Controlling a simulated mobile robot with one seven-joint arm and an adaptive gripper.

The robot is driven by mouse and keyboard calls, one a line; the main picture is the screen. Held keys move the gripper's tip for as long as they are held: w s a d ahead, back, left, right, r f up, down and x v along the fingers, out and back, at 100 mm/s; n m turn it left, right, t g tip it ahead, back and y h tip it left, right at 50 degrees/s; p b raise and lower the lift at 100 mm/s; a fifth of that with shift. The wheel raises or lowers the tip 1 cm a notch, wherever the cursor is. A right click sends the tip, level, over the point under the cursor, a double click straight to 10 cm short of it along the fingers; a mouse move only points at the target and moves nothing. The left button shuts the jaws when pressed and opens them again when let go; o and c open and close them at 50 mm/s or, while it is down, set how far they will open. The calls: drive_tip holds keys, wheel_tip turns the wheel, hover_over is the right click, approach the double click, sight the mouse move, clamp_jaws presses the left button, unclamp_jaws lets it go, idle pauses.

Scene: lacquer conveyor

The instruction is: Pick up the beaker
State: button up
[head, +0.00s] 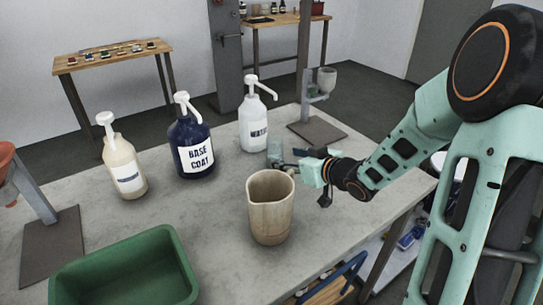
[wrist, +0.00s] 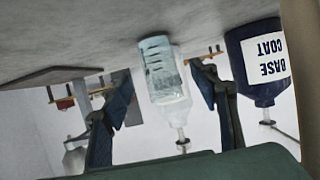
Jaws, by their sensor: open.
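The beaker (head: 274,147) is a small clear vessel standing on the grey table, just in front of the water bottle and partly hidden by my gripper. In the upside-down wrist view, the beaker (wrist: 156,62) shows pale graduation marks and stands in line with the gap between my fingers. My gripper (head: 290,160) is low over the table, coming from the right. Its two dark blue fingers (wrist: 160,78) are apart, one on each side of the beaker in the picture. I cannot tell how far the beaker reaches between them.
A tan pitcher (head: 270,207) stands close in front of my gripper. The white water bottle (head: 258,117) is behind the beaker. The base coat bottle (head: 190,140) and a cream pump bottle (head: 123,165) stand left. A green bin (head: 125,258) is front left; a stand (head: 317,132) is behind.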

sight(279, 154)
drive_tip(key=b+x, duration=0.1)
drive_tip(key=x, duration=0.6)
drive_tip(key=c, duration=1.4)
drive_tip(key=shift+r, duration=0.2)
